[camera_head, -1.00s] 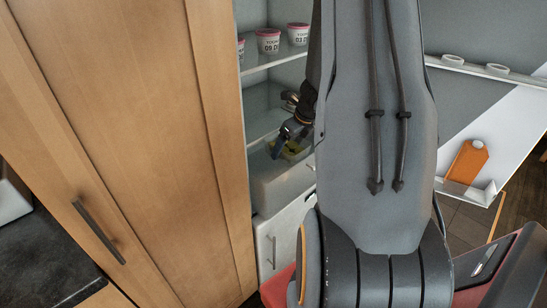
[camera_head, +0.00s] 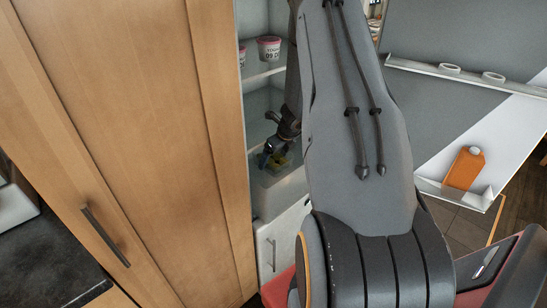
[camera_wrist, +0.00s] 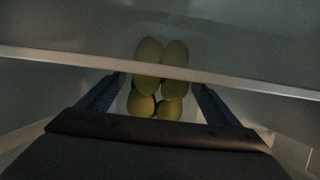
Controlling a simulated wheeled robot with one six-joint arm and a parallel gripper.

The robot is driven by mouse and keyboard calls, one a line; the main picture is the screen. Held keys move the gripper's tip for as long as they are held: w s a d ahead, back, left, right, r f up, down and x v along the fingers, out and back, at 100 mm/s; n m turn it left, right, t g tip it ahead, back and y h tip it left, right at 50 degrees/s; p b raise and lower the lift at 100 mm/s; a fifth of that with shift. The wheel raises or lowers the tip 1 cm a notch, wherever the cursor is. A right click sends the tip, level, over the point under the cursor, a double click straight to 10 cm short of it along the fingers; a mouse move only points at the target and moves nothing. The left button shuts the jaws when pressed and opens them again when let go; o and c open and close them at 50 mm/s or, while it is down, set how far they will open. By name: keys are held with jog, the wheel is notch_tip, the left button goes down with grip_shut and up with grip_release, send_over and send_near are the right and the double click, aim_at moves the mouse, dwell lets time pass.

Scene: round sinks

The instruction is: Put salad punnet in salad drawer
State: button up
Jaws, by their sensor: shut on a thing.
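The salad punnet (camera_wrist: 148,105) holds several yellow-green rounded pieces and sits between the two blue fingers of my gripper (camera_wrist: 155,101). The gripper is shut on it. I cannot tell whether the punnet touches the drawer floor. In the wrist view a pale horizontal edge crosses in front of the punnet and hides part of it.
A fridge shelf (camera_head: 262,73) with pink-lidded pots (camera_head: 269,48) is above the drawer. A tall wooden cabinet door (camera_head: 130,130) stands close on the left. The open fridge door on the right holds an orange bottle (camera_head: 464,168). My arm hides the fridge's right side.

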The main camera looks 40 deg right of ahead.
jog(key=shift+w+f, duration=0.2)
jog(key=shift+f, duration=0.4)
jog(key=shift+f+b, duration=0.6)
jog(key=shift+f, duration=0.05)
jog(key=o, duration=1.1)
jog(key=shift+r, duration=0.1)
jog(key=shift+r+p, duration=0.75)
jog(key=shift+p, duration=0.15)
jog(key=b+v, duration=0.1)
jog(key=v, duration=1)
jog(key=shift+s+r, duration=0.2)
jog(key=shift+r, duration=0.1)
